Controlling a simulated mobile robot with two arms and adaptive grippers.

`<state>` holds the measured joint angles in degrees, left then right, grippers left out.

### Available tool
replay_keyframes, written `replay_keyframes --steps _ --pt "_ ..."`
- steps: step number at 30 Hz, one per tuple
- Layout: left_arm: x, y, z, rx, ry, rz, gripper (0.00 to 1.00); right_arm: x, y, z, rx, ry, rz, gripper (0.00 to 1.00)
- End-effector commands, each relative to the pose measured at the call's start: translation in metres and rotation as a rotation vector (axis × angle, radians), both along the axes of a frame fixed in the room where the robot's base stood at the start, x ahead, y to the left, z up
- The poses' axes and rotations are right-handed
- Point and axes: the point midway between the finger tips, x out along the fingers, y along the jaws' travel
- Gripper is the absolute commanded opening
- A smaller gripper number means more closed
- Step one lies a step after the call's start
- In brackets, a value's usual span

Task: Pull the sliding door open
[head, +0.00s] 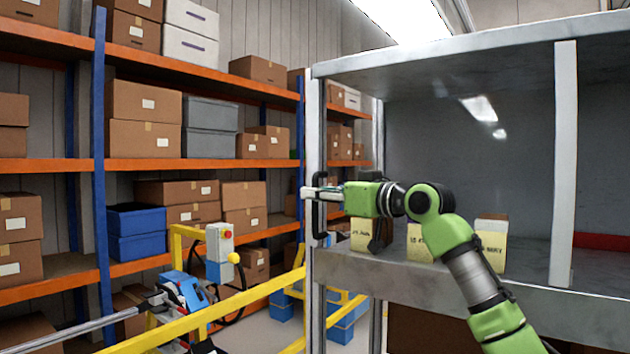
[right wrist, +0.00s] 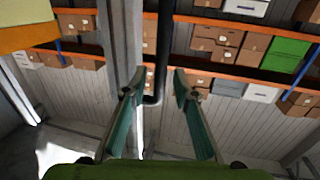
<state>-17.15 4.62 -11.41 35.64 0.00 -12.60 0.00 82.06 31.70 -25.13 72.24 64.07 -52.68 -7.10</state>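The sliding door's pale vertical frame edge (head: 316,130) stands at the left side of a grey cabinet in the head view. A black upright bar handle (head: 317,222) is fixed to this edge. My right gripper (head: 320,193) reaches it from the right, level with the handle's upper part. In the right wrist view the dark handle bar (right wrist: 163,45) passes between the two spread fingers of my right gripper (right wrist: 157,95), with gaps visible on both sides. Whether a clear pane fills the door frame, I cannot tell. My left gripper is not in view.
The grey cabinet shelf (head: 400,276) holds several yellow-labelled boxes behind my right arm. A pale upright post (head: 563,165) stands at right. Orange shelving (head: 200,164) with boxes, a yellow rail (head: 250,305) and a blue-and-white machine (head: 185,290) lie at left.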

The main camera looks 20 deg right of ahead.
Motion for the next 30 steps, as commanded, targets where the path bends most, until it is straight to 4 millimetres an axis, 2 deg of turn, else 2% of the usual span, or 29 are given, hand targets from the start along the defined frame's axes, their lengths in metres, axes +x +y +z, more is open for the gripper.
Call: replay_keyframes --steps 1,5,14,17,26,30 --pt "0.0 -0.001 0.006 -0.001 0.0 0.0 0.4 0.005 0.003 0.002 0.0 0.001 0.001 0.27" --pt "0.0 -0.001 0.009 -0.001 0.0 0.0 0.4 0.012 0.006 0.0 0.0 0.001 -0.001 0.27" --pt "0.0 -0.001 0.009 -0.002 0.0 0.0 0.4 0.014 0.007 -0.001 -0.001 0.0 -0.001 0.27" --pt "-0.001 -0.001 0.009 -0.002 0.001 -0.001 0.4 0.013 0.007 -0.001 -0.001 0.0 -0.001 0.01" --pt "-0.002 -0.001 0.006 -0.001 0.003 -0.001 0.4 0.01 0.004 -0.001 -0.001 -0.002 -0.002 0.0" --pt "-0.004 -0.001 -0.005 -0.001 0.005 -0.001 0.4 -0.006 -0.003 -0.003 -0.002 -0.004 -0.003 0.0"
